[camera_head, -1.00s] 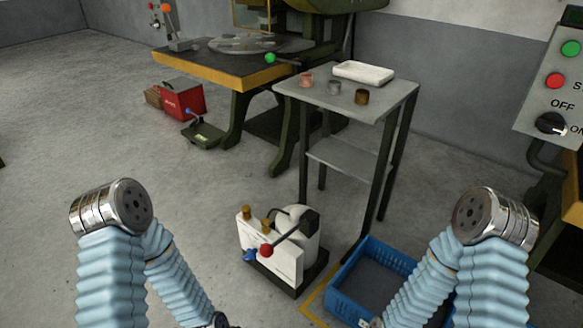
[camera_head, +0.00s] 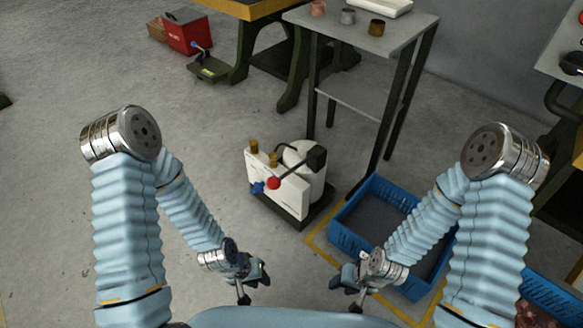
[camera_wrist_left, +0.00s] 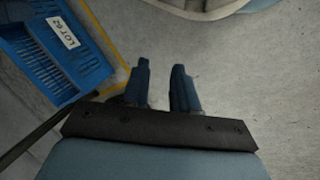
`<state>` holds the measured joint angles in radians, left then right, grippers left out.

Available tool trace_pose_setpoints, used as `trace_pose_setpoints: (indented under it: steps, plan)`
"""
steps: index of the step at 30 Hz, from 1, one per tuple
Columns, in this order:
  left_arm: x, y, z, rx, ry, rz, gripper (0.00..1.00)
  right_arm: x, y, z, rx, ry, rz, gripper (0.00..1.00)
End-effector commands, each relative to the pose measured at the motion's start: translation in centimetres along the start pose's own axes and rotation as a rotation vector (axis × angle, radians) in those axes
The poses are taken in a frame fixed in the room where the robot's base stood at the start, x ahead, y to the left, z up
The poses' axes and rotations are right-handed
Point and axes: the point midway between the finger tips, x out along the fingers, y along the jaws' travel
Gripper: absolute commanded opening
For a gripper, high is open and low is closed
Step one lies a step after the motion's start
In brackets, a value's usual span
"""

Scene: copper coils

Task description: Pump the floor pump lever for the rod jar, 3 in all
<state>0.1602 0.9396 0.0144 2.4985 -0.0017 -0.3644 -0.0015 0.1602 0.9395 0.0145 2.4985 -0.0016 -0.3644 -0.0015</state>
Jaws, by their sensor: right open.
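The floor pump unit (camera_head: 280,190) stands on the floor at the middle of the head view. It has a white front panel, a white cylinder and a dark base. Its lever (camera_head: 296,168) is dark with a red ball end, slanting from a black block down to the left. A blue knob and two brass-coloured fittings sit beside it. I cannot tell which part is the rod jar. My left gripper (camera_head: 254,280) is below the pump in the picture, apart from it; its two fingers are apart and empty in the left wrist view (camera_wrist_left: 160,80). My right gripper (camera_head: 346,284) is open, also apart from the pump.
A blue crate (camera_head: 345,238) stands on the floor right of the pump, inside yellow tape. A grey table (camera_head: 385,40) stands behind. A red box (camera_head: 188,36) and a green pedal unit (camera_head: 208,69) are far left. The floor left of the pump is clear.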

Motion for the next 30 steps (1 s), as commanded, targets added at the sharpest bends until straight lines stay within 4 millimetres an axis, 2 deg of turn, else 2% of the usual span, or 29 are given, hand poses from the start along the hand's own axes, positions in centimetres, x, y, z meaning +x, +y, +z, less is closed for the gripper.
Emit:
trace_pose_setpoints:
  steps: [1,5,30]
  plan:
    - [0.0,0.0,0.0,0.0,0.0,0.0,0.2,0.0,0.0,0.0,0.0,0.0,0.0,0.43]
    - [0.0,0.0,0.0,0.0,0.0,0.0,0.0,0.0,0.0,0.0,0.0,0.0,0.0,0.43]
    - [0.0,0.0,0.0,0.0,0.0,0.0,0.0,0.0,0.0,0.0,0.0,0.0,0.0,0.43]
